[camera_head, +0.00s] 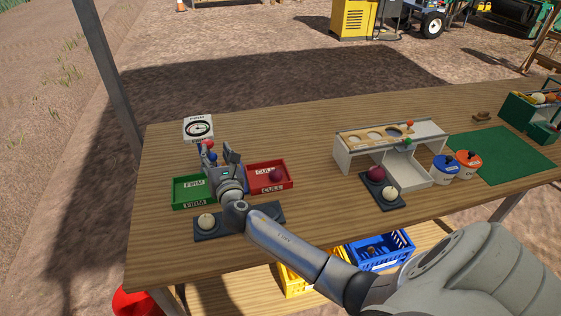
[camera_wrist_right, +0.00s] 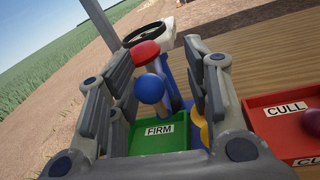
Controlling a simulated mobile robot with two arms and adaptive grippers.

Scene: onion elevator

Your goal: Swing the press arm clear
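The press stands at the table's far left behind the green FIRM tray (camera_head: 187,191). It has a white dial plate (camera_head: 198,128), a red knob (camera_head: 211,145) and a blue ball knob (camera_wrist_right: 150,89) near a blue bar. Which part is the swinging press arm is not clear. My right gripper (camera_head: 220,155) is at the press, over the gap between the FIRM tray and the red CULL tray (camera_head: 271,188). In the right wrist view its fingers are apart, one on each side of the blue ball, with no clear contact. The gripper hides the press's lower part.
A dark red onion (camera_head: 276,175) is in the CULL tray. A dark holder (camera_head: 239,222) with a white onion (camera_head: 206,221) lies in front, below my forearm. A white sizing stand (camera_head: 342,157) is at the right. The table between is clear.

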